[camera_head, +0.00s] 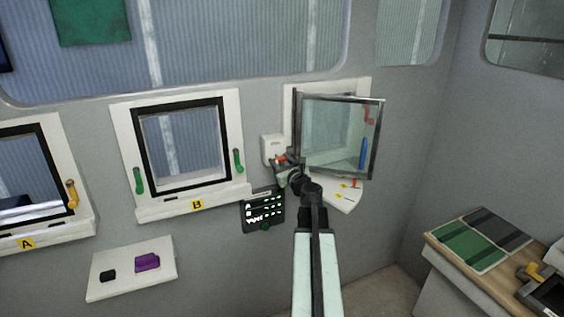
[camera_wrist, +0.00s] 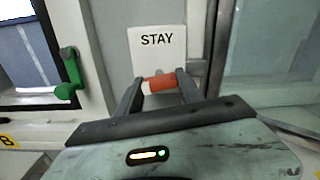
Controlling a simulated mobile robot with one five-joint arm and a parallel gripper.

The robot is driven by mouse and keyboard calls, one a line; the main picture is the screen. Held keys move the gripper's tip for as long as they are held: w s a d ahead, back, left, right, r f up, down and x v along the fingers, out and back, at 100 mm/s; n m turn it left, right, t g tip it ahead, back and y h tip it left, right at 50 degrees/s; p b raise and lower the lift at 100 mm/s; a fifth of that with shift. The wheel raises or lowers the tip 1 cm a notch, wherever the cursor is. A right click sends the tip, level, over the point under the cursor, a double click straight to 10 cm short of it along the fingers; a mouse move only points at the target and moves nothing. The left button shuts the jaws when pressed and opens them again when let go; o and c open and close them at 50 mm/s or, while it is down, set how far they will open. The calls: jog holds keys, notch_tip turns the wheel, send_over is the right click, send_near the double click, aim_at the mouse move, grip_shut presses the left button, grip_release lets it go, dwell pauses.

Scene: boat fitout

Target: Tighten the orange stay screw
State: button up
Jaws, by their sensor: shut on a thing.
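The orange stay screw (camera_wrist: 159,83) sits between my two fingertips in the wrist view, below a white plate marked STAY (camera_wrist: 157,42). My gripper (camera_wrist: 160,90) is shut on the screw, with one dark finger on each side. In the head view my gripper (camera_head: 284,164) reaches up to the wall beside the open framed window, and a bit of the orange screw (camera_head: 280,158) shows there. The white stay plate (camera_head: 272,146) shows just above it. The fingers and wrist hide part of the screw's mount.
The open window sash (camera_head: 376,150) stands out from the wall just right of my gripper. Window B (camera_head: 181,145) with green handles (camera_head: 238,160) is to the left. A dark panel (camera_head: 263,211) hangs below. A bench (camera_head: 436,238) stands at lower right.

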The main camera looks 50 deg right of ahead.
jog(key=shift+m, duration=0.6)
jog(key=o, duration=1.4)
jog(key=shift+d, duration=0.1)
jog(key=shift+s, duration=0.1)
jog(key=v, duration=0.7)
jog(key=shift+s, duration=0.3)
